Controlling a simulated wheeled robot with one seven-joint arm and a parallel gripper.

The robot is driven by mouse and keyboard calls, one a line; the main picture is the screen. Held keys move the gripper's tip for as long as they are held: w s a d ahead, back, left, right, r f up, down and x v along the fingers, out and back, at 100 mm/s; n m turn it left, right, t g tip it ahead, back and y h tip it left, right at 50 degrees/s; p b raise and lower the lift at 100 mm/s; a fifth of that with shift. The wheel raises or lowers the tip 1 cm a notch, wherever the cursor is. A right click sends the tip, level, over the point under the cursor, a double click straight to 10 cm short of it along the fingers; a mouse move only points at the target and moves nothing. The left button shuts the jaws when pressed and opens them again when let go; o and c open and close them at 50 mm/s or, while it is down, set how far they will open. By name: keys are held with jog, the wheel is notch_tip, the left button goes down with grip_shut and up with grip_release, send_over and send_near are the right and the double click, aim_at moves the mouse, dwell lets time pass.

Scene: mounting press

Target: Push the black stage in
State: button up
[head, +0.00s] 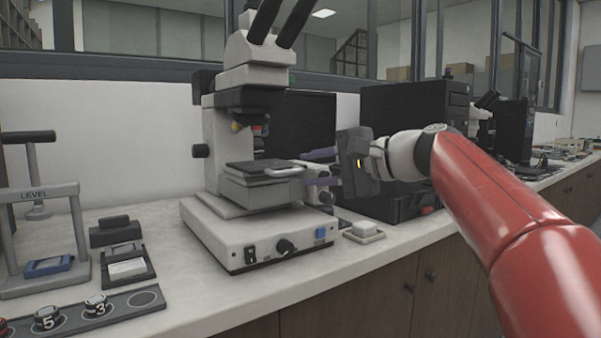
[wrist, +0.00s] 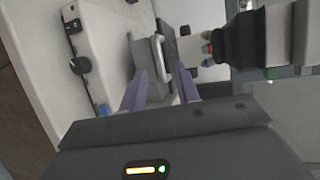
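The black stage (head: 255,166) sits on a grey block of the microscope, below its objectives. A light handle (head: 284,172) sticks out from the stage's right front edge. The handle (wrist: 158,58) and the dark stage (wrist: 169,43) also show in the wrist view. My gripper (head: 307,168) is just right of the handle, pointing left at it. Its two purple fingers are apart with nothing held between them. In the wrist view my gripper (wrist: 161,72) has its fingertips on either side of the handle's near end; I cannot tell whether they touch it.
The microscope's white base (head: 262,238) has a black knob and a blue button. At left are a grey LEVEL press (head: 50,195) and a dark rack (head: 85,308) with numbered pucks.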

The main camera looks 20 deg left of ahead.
aim_at(293, 172)
jog(key=x, duration=0.6)
jog(key=shift+d, duration=0.1)
grip_shut()
